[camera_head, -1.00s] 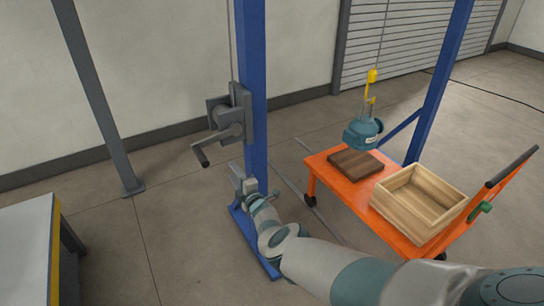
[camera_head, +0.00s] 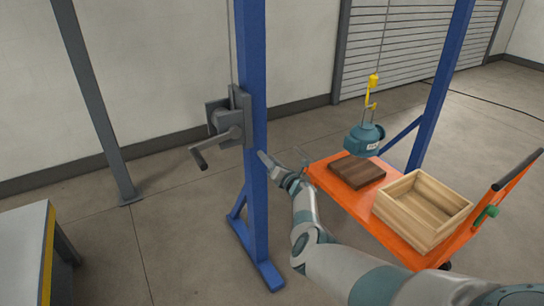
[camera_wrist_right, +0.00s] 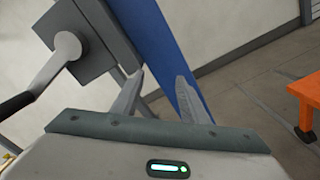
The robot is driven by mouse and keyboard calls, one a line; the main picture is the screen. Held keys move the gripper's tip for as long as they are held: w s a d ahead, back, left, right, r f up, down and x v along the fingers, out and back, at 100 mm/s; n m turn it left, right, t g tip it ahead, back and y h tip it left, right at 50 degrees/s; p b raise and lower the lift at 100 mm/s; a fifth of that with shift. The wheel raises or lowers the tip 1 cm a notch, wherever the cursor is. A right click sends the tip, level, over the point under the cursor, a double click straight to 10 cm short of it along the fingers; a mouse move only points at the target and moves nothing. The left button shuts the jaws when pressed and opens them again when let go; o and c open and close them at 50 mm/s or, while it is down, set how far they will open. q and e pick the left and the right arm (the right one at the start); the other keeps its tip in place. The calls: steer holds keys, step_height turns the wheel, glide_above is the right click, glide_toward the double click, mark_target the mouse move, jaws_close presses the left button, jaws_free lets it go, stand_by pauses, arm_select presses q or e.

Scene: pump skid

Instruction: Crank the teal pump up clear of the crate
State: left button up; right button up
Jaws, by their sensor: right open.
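The teal pump (camera_head: 365,139) hangs from a yellow hook (camera_head: 372,88) on a cable, above the dark wooden board on the orange cart. The wooden crate (camera_head: 424,206) stands open on the cart to the right of the pump, and I see nothing in it. The winch (camera_head: 229,118) with its crank handle (camera_head: 203,157) is on the blue post; the crank also shows in the right wrist view (camera_wrist_right: 52,67). My right gripper (camera_head: 283,156) is open and empty, right of the post and apart from the crank. My left gripper is not in view.
The blue post (camera_head: 254,200) stands between my right gripper and the crank in the head view. The orange cart (camera_head: 345,200) carries a dark board (camera_head: 357,170) and has a push handle at right. A table (camera_head: 25,250) is at lower left.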

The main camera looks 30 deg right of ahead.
steer(key=shift+d+r+n, duration=0.75)
steer(key=shift+r+n, duration=0.05)
